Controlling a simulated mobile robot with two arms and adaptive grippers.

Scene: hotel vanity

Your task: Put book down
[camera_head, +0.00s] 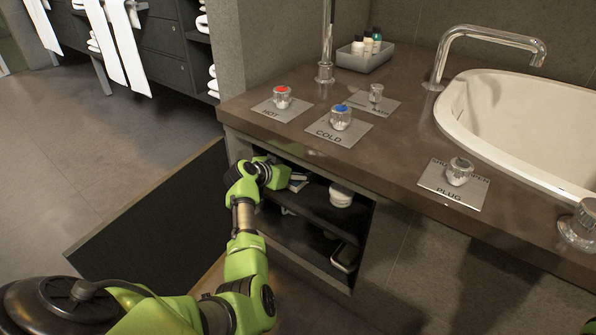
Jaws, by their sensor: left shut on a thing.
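My left gripper (283,174) reaches into the open cabinet (362,240) under the vanity counter, at its upper shelf (318,208). It is shut on a small pale, flat thing that looks like the book (298,184), at the left part of the shelf opening. Most of the book is hidden by the gripper and the shade, so I cannot tell whether it touches the shelf. My right gripper is not in view.
A white rounded item (341,195) sits on the upper shelf to the right. Another pale item (346,257) lies on the lower shelf. An open dark door panel (150,225) stands left of my arm. The counter edge (300,150) overhangs the opening.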

